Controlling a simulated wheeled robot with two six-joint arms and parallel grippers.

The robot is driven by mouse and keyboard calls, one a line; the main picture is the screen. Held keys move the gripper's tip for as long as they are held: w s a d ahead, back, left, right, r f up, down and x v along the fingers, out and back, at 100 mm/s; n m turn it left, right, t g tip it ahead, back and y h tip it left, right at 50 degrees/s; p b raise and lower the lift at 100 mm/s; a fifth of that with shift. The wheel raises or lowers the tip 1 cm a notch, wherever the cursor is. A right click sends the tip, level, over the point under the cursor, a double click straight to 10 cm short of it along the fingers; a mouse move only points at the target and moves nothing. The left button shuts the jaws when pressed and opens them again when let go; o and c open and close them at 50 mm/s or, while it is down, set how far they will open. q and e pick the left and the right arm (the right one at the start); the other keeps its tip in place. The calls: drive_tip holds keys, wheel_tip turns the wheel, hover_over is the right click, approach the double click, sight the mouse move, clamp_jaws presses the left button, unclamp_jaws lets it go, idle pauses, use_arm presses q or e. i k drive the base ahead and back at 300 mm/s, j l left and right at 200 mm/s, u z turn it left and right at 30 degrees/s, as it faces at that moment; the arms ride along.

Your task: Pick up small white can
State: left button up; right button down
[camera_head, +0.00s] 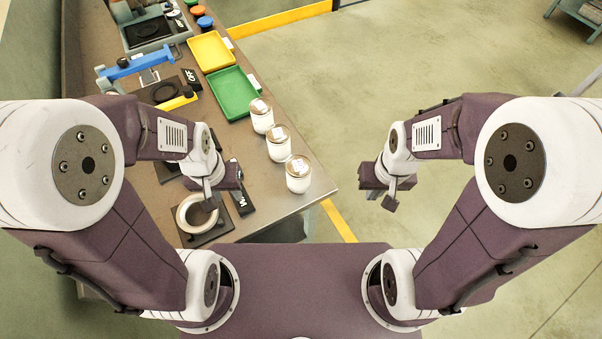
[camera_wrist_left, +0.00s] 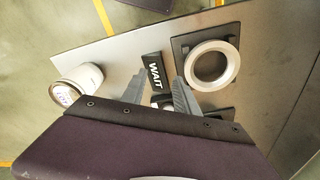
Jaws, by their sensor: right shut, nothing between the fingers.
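Three white cans with labelled lids stand in a row on the bench: a far can (camera_head: 261,115), a middle can (camera_head: 278,143) and a near can (camera_head: 298,174) by the bench's right edge. One white can also shows at the left of the left wrist view (camera_wrist_left: 84,80). I cannot tell which is the small one. My left gripper (camera_head: 209,199) is over the bench, left of the near can; its fingers are apart in the left wrist view (camera_wrist_left: 157,92). A small pale item behind them is mostly hidden. My right gripper (camera_head: 388,200) is shut and empty, off the bench.
A white ring (camera_wrist_left: 231,65) on a dark square plate and a WAIT sign (camera_wrist_left: 154,72) lie close to my left gripper. Green (camera_head: 233,95) and yellow (camera_head: 211,52) trays and a blue clamp-like tool (camera_head: 138,66) are farther back.

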sight(298, 167)
drive_tip(key=i+l+u, duration=0.2)
drive_tip(key=l+u, duration=0.2)
drive_tip(key=i+l+u, duration=0.1)
drive_tip(key=l+u, duration=1.1)
drive_tip(key=l, duration=0.2)
